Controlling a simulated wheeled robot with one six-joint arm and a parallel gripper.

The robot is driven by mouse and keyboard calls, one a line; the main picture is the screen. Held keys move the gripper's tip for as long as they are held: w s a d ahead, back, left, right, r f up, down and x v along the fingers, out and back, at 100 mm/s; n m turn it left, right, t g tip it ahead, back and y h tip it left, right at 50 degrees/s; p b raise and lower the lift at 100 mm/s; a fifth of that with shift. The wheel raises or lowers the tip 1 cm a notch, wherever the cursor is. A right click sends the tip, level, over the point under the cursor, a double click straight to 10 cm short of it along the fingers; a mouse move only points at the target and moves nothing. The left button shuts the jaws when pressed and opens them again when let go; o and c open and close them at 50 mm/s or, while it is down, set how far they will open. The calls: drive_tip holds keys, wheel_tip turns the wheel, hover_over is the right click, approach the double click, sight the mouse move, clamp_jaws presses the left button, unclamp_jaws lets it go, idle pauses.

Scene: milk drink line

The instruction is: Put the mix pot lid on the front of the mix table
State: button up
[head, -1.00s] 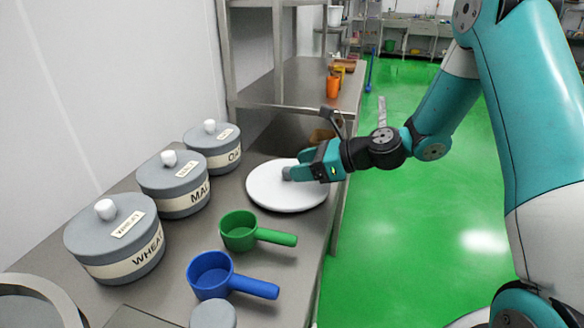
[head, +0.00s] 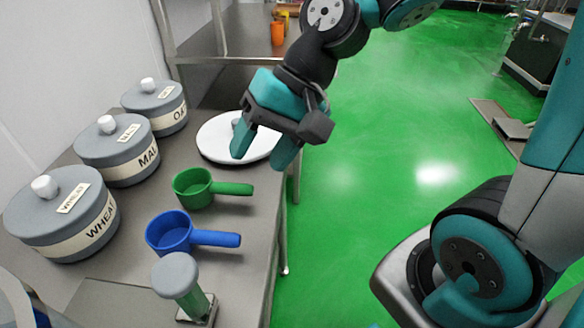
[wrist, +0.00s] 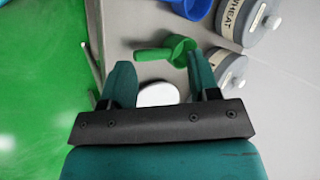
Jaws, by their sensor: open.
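The mix pot lid (head: 214,141), a white disc with a grey knob, lies flat on the steel table (head: 232,223) towards its right edge. My gripper (head: 262,157) is open and empty, raised over the lid's near right side, and hides part of it in the head view. In the wrist view the lid (wrist: 158,94) shows partly between the two spread fingers (wrist: 160,68), apart from them. The mix pot itself cannot be made out.
A green scoop (head: 194,188) and a blue scoop (head: 170,233) lie nearer on the table. Labelled grey pots, wheat (head: 62,215), malt (head: 117,150) and oat (head: 155,105), line the wall side. A grey-topped tool (head: 176,275) stands in front.

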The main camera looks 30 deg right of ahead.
drive_tip(key=s+r+n+h, duration=0.1)
drive_tip(key=s+n+h, duration=0.1)
drive_tip(key=s+n, duration=0.6)
drive_tip(key=shift+s+r+n+h, duration=0.2)
drive_tip(key=shift+r+n+h, duration=0.1)
drive_tip(key=shift+n, duration=0.4)
